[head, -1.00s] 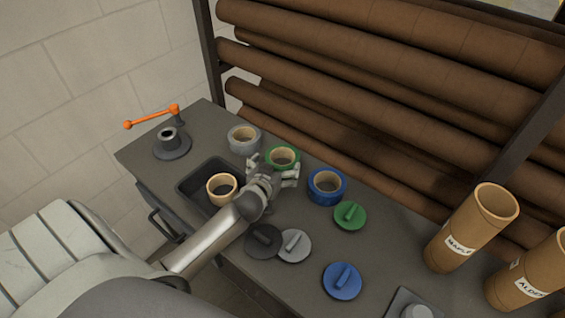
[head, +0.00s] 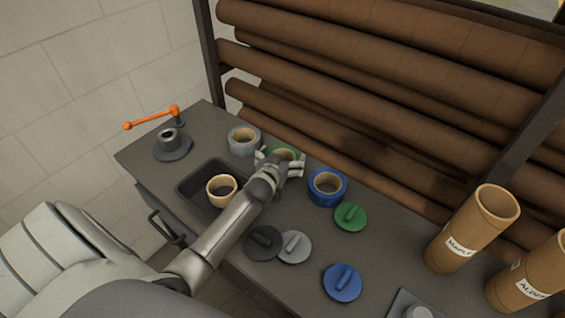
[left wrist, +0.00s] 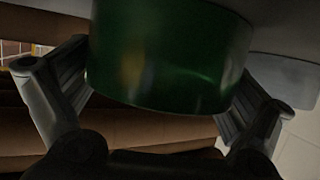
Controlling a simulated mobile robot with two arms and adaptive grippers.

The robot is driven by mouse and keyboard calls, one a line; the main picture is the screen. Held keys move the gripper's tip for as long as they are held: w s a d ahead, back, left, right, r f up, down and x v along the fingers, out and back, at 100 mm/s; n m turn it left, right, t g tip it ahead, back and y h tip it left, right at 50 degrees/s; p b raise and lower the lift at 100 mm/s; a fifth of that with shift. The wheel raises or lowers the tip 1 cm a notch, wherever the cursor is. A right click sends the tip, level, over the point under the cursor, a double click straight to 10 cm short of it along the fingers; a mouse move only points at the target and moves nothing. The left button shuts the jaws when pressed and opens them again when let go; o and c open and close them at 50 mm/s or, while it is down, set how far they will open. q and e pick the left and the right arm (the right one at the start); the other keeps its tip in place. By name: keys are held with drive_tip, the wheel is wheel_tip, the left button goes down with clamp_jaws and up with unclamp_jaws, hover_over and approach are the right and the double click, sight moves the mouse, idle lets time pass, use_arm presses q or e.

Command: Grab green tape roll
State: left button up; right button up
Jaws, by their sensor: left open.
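The green tape roll (head: 287,152) stands at the back of the bench, between the grey and blue rolls. In the head view my left gripper hides most of it. My left gripper (head: 280,164) is open with its fingers around the roll. In the left wrist view the green tape roll (left wrist: 170,55) fills the upper middle, between the two open fingers of my left gripper (left wrist: 165,105). The left finger is close to its side and the right finger looks near its edge; I cannot tell if either touches. My right gripper is not in view.
A grey tape roll (head: 244,141) stands left of the gripper and a blue roll (head: 327,187) right. A tan roll (head: 221,188) sits in the sunken tray (head: 187,188). Coloured lids, including a green one (head: 350,217), lie in front. Brown rollers (head: 330,110) are racked behind.

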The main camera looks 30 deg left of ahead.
use_arm(q)
drive_tip(key=c, duration=0.9)
drive_tip(key=shift+r, duration=0.15)
